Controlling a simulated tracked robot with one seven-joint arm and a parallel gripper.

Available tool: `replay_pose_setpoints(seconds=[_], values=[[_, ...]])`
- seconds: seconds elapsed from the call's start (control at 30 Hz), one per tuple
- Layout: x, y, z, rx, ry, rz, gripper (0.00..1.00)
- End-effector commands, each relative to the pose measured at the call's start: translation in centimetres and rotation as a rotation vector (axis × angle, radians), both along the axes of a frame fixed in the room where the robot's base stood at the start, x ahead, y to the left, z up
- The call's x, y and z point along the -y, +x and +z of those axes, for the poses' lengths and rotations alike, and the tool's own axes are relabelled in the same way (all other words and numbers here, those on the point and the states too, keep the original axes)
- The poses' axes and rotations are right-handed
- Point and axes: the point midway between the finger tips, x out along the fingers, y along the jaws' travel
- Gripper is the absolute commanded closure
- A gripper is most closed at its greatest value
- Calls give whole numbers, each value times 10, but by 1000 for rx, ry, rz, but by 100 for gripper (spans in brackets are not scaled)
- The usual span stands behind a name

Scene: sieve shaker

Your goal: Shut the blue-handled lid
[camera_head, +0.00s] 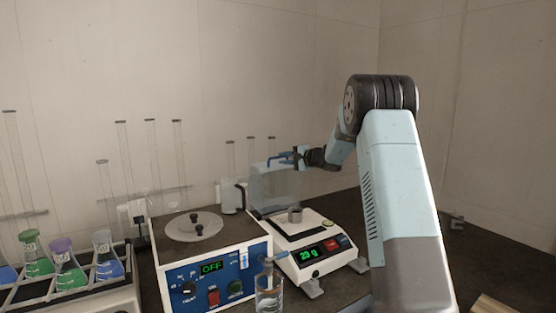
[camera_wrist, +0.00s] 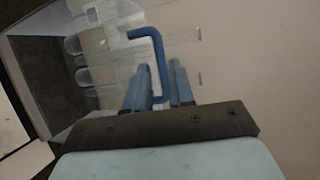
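The blue handle (camera_head: 279,158) is a bent blue bar on a clear lid panel (camera_head: 274,184), which stands raised above the balance (camera_head: 306,238). My gripper (camera_head: 299,157) is at the handle's right end. In the wrist view the handle (camera_wrist: 150,36) reaches down between the two blue fingers of my gripper (camera_wrist: 160,75). The fingers are apart, one on each side of the bar, with a small gap showing. Whether either finger touches the bar is hard to see. The lid's clear edges are faint.
A control box (camera_head: 215,262) reading OFF stands left of the balance, with a glass beaker (camera_head: 268,291) in front. A rack of coloured flasks (camera_head: 68,268) is at far left. Clear tubes stand behind. Dark bench space lies to the right.

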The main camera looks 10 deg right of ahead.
Motion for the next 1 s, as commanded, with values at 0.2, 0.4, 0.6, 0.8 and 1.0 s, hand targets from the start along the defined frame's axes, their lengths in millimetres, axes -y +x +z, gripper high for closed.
replay_pose_setpoints(seconds=[0.2, 0.4, 0.6, 0.8, 1.0], values=[[-20, 23, -5, -1, 0, 1, 77], [-28, 33, -7, -1, -1, 0, 77], [-29, 34, -7, 0, 0, -1, 77], [-29, 34, -7, 0, 0, -1, 84], [-29, 34, -7, -1, -1, -1, 100]])
